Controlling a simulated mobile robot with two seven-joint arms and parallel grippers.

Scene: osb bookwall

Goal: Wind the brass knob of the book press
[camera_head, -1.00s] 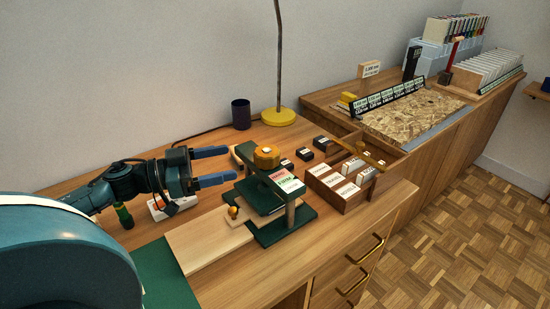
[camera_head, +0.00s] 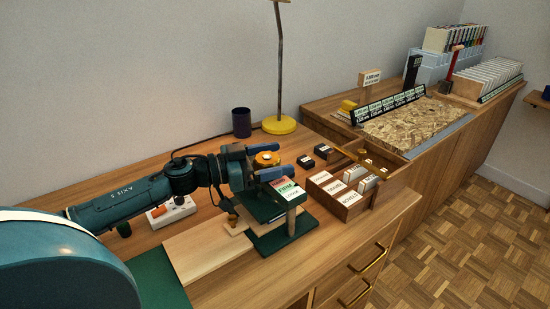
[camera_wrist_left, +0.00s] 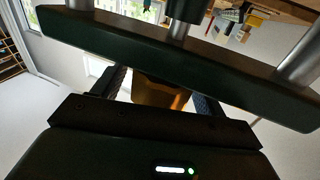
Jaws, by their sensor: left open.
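The book press is dark green, with a green top beam (camera_head: 272,200), and stands on the wooden bench. Its brass knob (camera_head: 266,158) sits on top, between the two blue fingers of my left gripper (camera_head: 279,160). The gripper is open, with one finger on each side of the knob; I cannot tell whether either finger touches it. In the left wrist view the knob (camera_wrist_left: 157,92) shows between the dark fingers, partly hidden by the press's dark beam (camera_wrist_left: 170,55). My right gripper is not in view.
A wooden box of labelled cards (camera_head: 350,198) stands close to the right of the press. A yellow-based lamp (camera_head: 279,125) and a dark cup (camera_head: 241,122) stand behind. A white power strip (camera_head: 172,210) lies left, under my arm. A pale board (camera_head: 205,250) lies in front.

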